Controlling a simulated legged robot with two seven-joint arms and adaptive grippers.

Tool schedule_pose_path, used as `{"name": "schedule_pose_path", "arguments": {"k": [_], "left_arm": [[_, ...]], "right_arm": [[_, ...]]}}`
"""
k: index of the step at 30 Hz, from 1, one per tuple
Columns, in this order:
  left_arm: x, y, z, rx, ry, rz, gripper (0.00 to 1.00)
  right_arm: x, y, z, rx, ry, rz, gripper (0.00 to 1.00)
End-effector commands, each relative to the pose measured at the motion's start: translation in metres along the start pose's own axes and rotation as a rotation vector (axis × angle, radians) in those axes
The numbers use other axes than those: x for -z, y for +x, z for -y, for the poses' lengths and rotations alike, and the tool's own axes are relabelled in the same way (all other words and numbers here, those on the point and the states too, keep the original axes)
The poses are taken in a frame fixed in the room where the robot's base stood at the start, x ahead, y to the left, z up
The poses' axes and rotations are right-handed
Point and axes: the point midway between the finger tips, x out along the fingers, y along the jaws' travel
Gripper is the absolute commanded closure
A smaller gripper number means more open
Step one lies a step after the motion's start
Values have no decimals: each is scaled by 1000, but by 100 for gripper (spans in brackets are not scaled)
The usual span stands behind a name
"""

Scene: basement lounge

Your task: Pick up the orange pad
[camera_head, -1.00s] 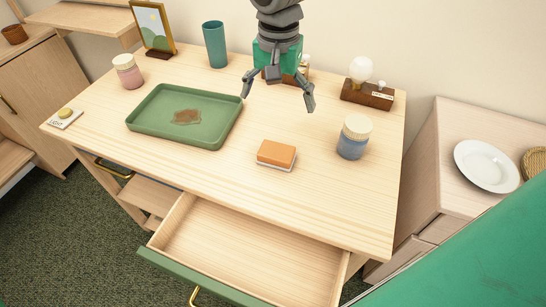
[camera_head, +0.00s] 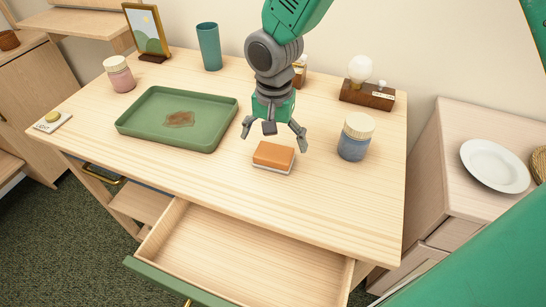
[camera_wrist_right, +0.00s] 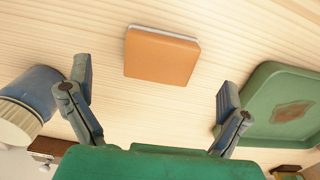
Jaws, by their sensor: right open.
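The orange pad (camera_head: 273,155) with a pale underside lies flat on the wooden table (camera_head: 330,205), behind the open drawer. My right gripper (camera_head: 274,133) is open and empty, pointing down just behind and above the pad. In the right wrist view the pad (camera_wrist_right: 162,56) lies ahead of the two spread fingers (camera_wrist_right: 155,100), roughly centred between them and apart from both. My left gripper is not in view.
A green tray (camera_head: 135,125) with a brown stain stands left of the pad. A blue jar (camera_head: 354,143) stands close on the right. A wooden base with a bulb (camera_head: 367,95) is behind. The drawer (camera_head: 240,255) is open and empty in front.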

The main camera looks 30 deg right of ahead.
Motion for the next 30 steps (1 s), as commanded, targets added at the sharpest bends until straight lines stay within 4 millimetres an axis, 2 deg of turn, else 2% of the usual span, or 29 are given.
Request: {"name": "schedule_pose_path", "arguments": {"k": [11, 20, 24, 25, 30], "left_arm": [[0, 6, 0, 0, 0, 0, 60], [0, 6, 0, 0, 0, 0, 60], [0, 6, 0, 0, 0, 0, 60], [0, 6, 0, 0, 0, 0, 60], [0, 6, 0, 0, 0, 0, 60]], "right_arm": [[6, 48, 2, -1, 0, 2, 2], [6, 52, 2, 0, -1, 0, 2], [7, 52, 2, 0, -1, 0, 51], [7, 52, 2, 0, -1, 0, 55], [6, 52, 2, 1, -1, 0, 55]]}}
